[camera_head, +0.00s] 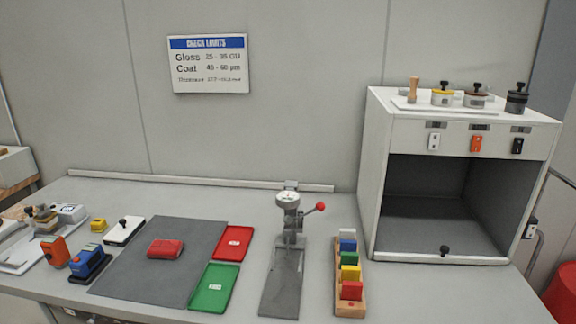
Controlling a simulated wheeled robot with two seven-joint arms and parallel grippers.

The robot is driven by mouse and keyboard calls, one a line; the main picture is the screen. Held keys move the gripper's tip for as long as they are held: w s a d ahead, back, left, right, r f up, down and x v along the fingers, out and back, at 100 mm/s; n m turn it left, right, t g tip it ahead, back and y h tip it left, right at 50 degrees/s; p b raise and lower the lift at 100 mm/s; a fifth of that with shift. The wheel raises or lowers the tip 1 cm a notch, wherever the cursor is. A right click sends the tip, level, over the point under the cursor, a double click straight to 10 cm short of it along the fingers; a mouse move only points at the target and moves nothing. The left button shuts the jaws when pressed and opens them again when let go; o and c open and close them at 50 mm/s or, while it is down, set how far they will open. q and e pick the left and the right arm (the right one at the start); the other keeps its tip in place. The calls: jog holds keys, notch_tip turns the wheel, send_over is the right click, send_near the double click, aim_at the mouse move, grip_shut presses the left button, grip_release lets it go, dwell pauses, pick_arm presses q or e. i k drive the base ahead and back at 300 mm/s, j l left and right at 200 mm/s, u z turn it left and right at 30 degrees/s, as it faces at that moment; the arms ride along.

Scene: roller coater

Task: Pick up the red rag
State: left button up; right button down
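A folded red rag (166,249) lies on the dark grey mat (150,284), left of the middle of the bench. It is whole in view and nothing covers it. Neither of my grippers shows in the head view.
A red tray (233,243) and a green tray (213,287) lie right of the rag. Blue (90,263) and orange (55,252) devices stand left.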

aim_at(161, 250)
jog(key=i+j, duration=0.2)
jog(key=j, duration=0.2)
jog(key=i+j+z, duration=0.15)
jog(key=j, duration=0.2)
jog(key=i+j, duration=0.2)
jog(key=j, duration=0.2)
jog(key=i+j+z, duration=0.1)
jog(key=j, duration=0.3)
jog(key=i, duration=0.05)
